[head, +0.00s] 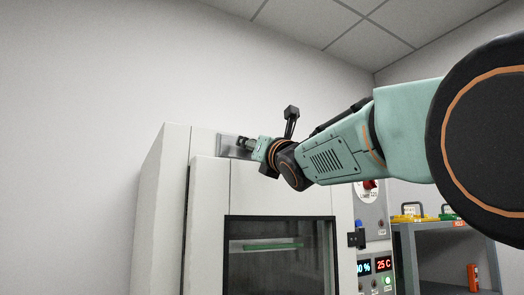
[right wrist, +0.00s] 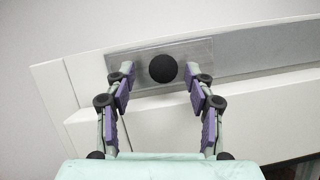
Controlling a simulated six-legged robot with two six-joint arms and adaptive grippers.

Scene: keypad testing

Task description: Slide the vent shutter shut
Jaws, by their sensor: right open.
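The vent shutter is a grey metal plate (right wrist: 197,52) with a round black knob (right wrist: 163,68), seen in the right wrist view at the left part of a metal strip. In the head view the plate (head: 227,153) shows high on the front of the white cabinet, partly covered by my gripper. My right gripper (right wrist: 159,74) is open, with one finger on each side of the knob. A gap shows between the knob and each finger; depth contact cannot be told. In the head view the right gripper (head: 243,144) is at the plate. My left gripper is out of view.
The metal strip (right wrist: 265,48) runs right from the plate. The white cabinet (head: 160,200) has a dark window (head: 280,265) below. A control panel (head: 374,240) with red and blue displays and a grey shelf (head: 404,250) stand to the right.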

